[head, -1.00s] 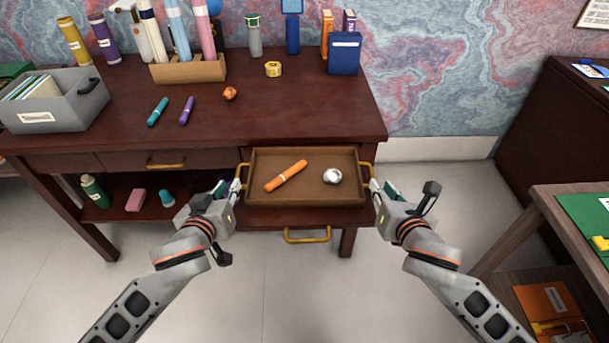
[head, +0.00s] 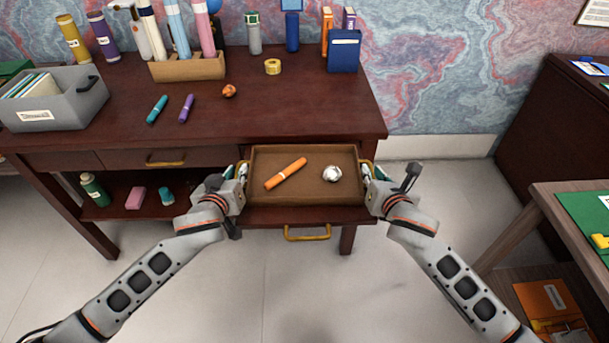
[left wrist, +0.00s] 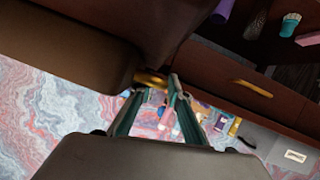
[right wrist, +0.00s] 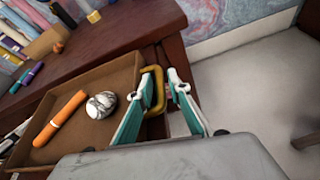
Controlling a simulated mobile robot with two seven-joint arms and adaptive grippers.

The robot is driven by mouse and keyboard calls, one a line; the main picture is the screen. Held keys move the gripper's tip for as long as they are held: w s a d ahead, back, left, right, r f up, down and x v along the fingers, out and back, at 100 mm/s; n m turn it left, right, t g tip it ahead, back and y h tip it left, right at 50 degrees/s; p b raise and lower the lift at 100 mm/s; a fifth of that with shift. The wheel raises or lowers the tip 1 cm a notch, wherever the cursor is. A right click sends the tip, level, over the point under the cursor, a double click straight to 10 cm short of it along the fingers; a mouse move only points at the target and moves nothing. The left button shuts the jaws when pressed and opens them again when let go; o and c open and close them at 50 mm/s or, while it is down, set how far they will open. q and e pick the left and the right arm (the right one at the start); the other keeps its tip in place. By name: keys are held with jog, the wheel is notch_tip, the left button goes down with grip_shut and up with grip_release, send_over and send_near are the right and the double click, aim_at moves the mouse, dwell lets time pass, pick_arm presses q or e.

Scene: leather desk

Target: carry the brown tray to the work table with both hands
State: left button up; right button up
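The brown tray (head: 318,197) sits level at the front edge of the dark red desk, over a pulled-out drawer.
A lower shelf holds a green bottle (head: 94,188). Open floor (head: 420,170) lies between desk and right table.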

pick_arm(q)
grip_shut()
pick_arm(e)
grip_shut()
pick_arm(q)
jog(key=shift+r, duration=0.1)
